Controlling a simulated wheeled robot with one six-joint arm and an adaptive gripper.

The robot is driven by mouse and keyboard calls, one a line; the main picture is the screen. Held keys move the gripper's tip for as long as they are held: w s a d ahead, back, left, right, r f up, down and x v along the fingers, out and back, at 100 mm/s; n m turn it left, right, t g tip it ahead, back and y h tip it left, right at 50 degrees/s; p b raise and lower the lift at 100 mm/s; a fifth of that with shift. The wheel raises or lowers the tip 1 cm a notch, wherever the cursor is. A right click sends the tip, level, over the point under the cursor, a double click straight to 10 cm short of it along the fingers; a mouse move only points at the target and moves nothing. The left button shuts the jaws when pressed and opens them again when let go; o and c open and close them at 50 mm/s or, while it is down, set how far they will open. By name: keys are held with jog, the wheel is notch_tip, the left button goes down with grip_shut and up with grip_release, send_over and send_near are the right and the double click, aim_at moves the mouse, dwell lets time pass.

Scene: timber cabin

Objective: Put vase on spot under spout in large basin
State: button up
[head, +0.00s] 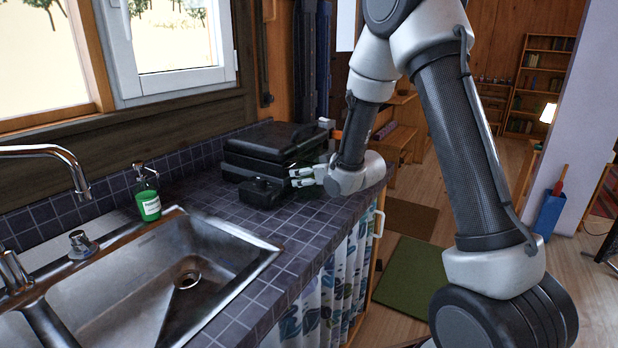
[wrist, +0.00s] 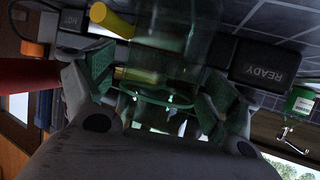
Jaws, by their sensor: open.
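The vase (wrist: 160,97) looks like clear greenish glass in the wrist view, with its round rim between my fingers. In the head view I can hardly make it out near the fingers. My gripper (head: 293,178) is over the tiled counter, beside the black appliance. In the wrist view my gripper (wrist: 155,88) is open, with green pads either side of the vase; I cannot tell if they touch it. The large steel basin (head: 225,255) is at the lower left of the head view, with a drain in its floor. The curved spout (head: 82,188) hangs over its left side.
A black lidded appliance (head: 262,148) and a small black box (head: 262,192) stand beside my gripper; the box reads READY in the wrist view (wrist: 265,65). A green soap bottle (head: 149,207) stands behind the basin. A yellow cylinder (wrist: 112,20) is near the vase.

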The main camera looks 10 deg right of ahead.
jog(key=shift+w+a, duration=0.1)
jog(key=shift+w, duration=0.1)
jog(key=c, duration=1.4)
jog(key=shift+c, duration=0.8)
jog(key=shift+r, duration=0.15)
